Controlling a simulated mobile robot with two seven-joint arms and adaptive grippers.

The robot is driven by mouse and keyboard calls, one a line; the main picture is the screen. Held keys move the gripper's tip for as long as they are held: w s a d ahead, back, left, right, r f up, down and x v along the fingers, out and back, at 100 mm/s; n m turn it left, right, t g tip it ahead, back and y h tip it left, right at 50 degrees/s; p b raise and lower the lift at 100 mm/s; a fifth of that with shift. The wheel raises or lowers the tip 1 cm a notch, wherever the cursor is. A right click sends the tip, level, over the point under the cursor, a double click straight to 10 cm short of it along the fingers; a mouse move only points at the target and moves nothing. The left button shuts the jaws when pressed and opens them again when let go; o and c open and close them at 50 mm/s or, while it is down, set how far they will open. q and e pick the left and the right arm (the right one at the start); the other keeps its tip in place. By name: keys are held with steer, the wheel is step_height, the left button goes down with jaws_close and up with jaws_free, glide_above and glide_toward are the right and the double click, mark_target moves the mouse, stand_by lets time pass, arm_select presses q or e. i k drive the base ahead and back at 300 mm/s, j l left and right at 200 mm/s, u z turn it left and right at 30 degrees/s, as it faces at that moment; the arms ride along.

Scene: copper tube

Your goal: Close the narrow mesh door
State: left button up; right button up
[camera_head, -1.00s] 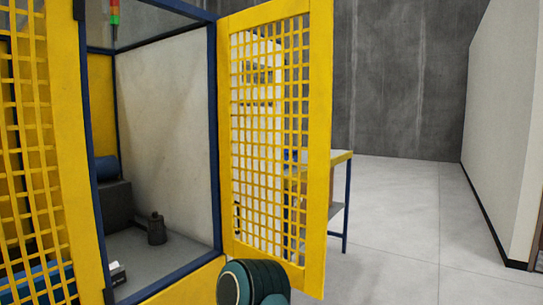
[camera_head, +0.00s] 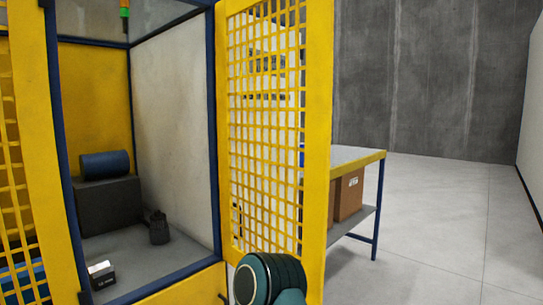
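The narrow mesh door (camera_head: 320,130) is a tall yellow frame with a yellow grid. It stands open, hinged at the blue post (camera_head: 213,130) on the right side of the cell opening and swung out to the right. A dark teal rounded part of my arm (camera_head: 270,278) is in front of the door's lower edge at the bottom of the view. I cannot tell whether it touches the door. Neither gripper's fingers show.
Inside the cell are a blue cylinder (camera_head: 105,164) on a dark block (camera_head: 108,203), a small dark object (camera_head: 158,228) and a small white-topped box (camera_head: 101,274). Another yellow mesh panel (camera_head: 30,150) is at left. A table (camera_head: 352,157) with cardboard boxes stands behind the door. Floor at right is clear.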

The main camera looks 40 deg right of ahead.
mark_target(319, 25)
steer(key=l+u, duration=0.1)
steer(key=l, duration=0.55)
steer(key=k+l+u, duration=0.15)
steer(key=l, duration=0.45)
steer(key=l+u, duration=0.1)
steer(key=l, duration=0.55)
steer(key=l+u, duration=0.2)
steer(key=l, duration=0.75)
steer(key=i+l, duration=0.1)
steer(key=l, duration=0.2)
steer(key=i+l+u, duration=0.1)
steer(key=l, duration=0.25)
steer(key=i+l+u, duration=0.1)
steer(key=l, duration=0.2)
steer(key=k+l, duration=0.15)
steer(key=k, duration=0.2)
steer(key=k+l, duration=0.2)
steer(key=k, duration=0.2)
